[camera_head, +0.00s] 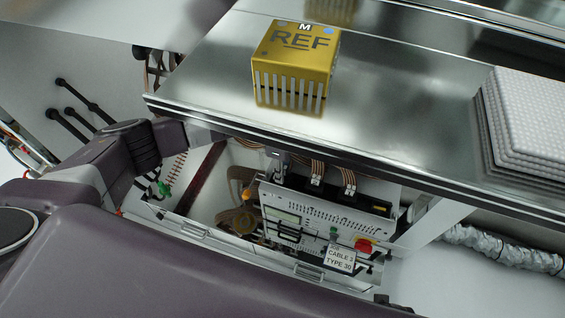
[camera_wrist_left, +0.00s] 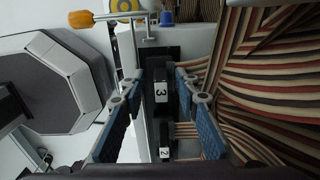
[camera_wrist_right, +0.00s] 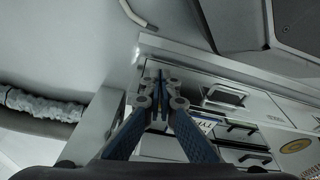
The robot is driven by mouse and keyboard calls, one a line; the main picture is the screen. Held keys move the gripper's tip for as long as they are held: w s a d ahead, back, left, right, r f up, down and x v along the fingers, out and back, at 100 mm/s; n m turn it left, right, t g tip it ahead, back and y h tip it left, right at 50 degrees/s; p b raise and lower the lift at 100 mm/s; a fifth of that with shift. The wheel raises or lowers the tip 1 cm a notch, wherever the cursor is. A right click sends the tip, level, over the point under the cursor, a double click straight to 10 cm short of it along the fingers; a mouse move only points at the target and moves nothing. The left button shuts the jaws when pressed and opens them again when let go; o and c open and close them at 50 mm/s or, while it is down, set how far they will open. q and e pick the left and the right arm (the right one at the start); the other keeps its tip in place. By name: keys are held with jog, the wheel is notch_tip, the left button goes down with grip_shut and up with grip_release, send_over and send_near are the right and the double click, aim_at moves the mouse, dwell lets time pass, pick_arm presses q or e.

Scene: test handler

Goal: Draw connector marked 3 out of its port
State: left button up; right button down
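In the left wrist view, the connector marked 3 (camera_wrist_left: 160,92) is a black block with a white number tag, beside striped ribbon cables. My left gripper (camera_wrist_left: 160,84) is open, with one blue-padded finger on each side of this connector and visible gaps between. The connector marked 2 (camera_wrist_left: 164,152) sits below it in that view. In the head view, my left arm reaches under the bench edge and its gripper is mostly hidden.
A yellow REF box (camera_head: 293,70) stands on the metal bench (camera_head: 400,105). Stacked white trays (camera_head: 530,115) are at its right. The light-coloured unit (camera_head: 300,222) under the bench carries a red knob (camera_head: 363,245) and a "CABLE 3 TYPE 30" label (camera_head: 339,258). An orange-tipped lever (camera_wrist_left: 82,19) is near the left gripper.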

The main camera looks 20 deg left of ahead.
pick_arm(q)
jog(key=shift+f, duration=0.6)
pick_arm(e)
jog(key=shift+w+r, duration=0.25)
jog(key=shift+r, duration=0.15)
pick_arm(q)
grip_shut()
jog(key=shift+r, duration=0.1)
pick_arm(e)
jog(key=shift+s+f, duration=0.15)
jog(key=shift+f, duration=0.05)
jog(key=shift+d+f, duration=0.1)
jog(key=shift+f, duration=0.1)
pick_arm(q)
jog(key=shift+r, duration=0.1)
pick_arm(e)
jog(key=shift+s+f, duration=0.25)
